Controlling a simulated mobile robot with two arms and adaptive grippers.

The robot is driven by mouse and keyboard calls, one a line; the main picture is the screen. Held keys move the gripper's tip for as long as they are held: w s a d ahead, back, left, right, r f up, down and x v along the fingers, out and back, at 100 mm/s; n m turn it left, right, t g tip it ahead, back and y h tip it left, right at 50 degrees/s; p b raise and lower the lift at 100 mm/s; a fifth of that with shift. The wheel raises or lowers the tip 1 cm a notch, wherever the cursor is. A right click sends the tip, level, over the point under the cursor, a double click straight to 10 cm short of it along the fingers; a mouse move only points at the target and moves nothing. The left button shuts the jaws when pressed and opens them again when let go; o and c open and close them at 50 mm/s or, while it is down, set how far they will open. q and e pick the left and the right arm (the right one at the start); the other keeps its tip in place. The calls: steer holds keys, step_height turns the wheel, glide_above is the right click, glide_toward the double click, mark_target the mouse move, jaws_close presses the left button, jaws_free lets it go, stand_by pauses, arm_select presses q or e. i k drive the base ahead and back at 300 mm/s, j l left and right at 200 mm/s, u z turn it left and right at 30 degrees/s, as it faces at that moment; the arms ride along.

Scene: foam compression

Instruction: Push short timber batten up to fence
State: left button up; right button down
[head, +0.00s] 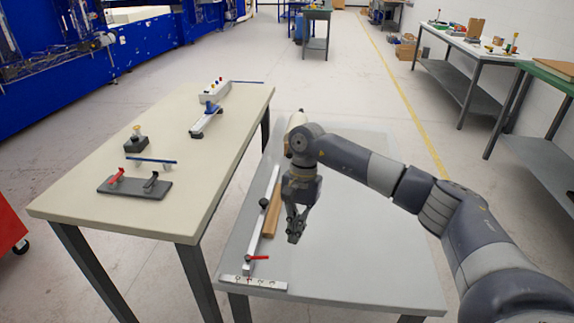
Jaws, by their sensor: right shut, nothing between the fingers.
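The short timber batten (270,223) is a brown wooden strip lying on the grey table (350,255), just right of the fence (257,228). The fence is a long pale bar with a black knob and a red lever near its front end. The batten runs roughly along the fence; I cannot tell whether they touch along its whole length. My right gripper (296,226) is shut and empty, pointing down just right of the batten. Whether it touches the batten or the table is unclear. My left gripper is out of view.
A white marked strip (253,284) lies at the grey table's front left. A cream object (296,119) stands at its far end, partly behind my arm. A beige table (110,205) with clamps and fixtures stands to the left. The grey table's right front is clear.

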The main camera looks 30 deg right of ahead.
mark_target(271, 219)
steer(key=i+l, duration=1)
steer(key=i, duration=0.2)
